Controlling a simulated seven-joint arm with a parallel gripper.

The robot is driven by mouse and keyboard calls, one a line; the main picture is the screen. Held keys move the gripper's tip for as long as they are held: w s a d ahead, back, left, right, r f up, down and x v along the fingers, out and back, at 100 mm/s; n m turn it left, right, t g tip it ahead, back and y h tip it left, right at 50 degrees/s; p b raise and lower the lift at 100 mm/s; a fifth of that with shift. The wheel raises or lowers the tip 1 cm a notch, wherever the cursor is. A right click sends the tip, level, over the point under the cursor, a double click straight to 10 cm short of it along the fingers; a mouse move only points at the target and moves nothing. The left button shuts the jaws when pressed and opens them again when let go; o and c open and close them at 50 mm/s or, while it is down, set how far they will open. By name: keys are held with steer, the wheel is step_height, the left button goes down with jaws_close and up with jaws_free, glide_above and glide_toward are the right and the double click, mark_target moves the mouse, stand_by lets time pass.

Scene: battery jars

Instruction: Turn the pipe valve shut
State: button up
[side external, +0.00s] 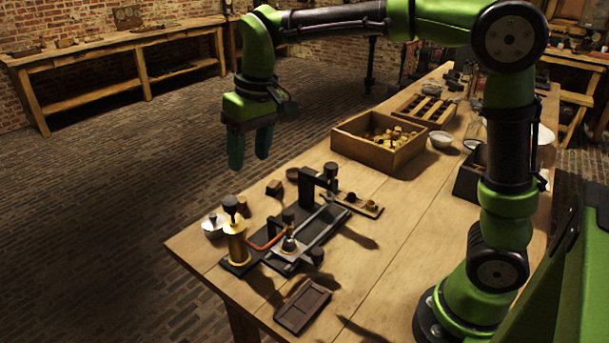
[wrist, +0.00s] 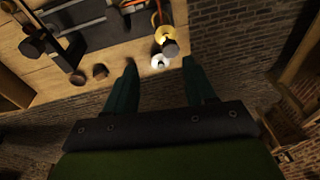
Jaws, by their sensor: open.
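A black apparatus (side external: 318,232) stands near the table's front left corner. At its left end is a brass column (side external: 236,244) with a dark round knob (side external: 230,205) on top. An orange-red pipe (side external: 266,241) runs from near the column to a small brass fitting (side external: 289,244). I cannot tell for sure which of these is the pipe valve. In the wrist view the brass column (wrist: 162,33) and its dark knob (wrist: 170,49) lie just beyond my fingertips. My gripper (side external: 250,160) is open and empty, fingers down, well above the table; the wrist view shows its parted fingers (wrist: 159,75).
A silver pot (side external: 213,226) stands beside the brass column. A wooden box of brass pieces (side external: 362,151) and a slotted wooden rack (side external: 427,108) stand farther back. A dark tray (side external: 303,305) lies at the front edge. The air around my gripper is clear.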

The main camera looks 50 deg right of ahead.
steer(key=w+a+r+g, duration=0.1)
steer(key=w+a+r, duration=0.2)
steer(key=w, duration=0.2)
steer(key=shift+n+g+h, duration=0.3)
steer(key=shift+g+h, duration=0.1)
steer(key=f, duration=0.8)
steer(key=shift+s+d, duration=0.15)
steer(key=shift+s, duration=0.15)
step_height(320, 180, up, 10)
steer(key=shift+r, duration=0.2)
steer(key=shift+c, duration=0.3)
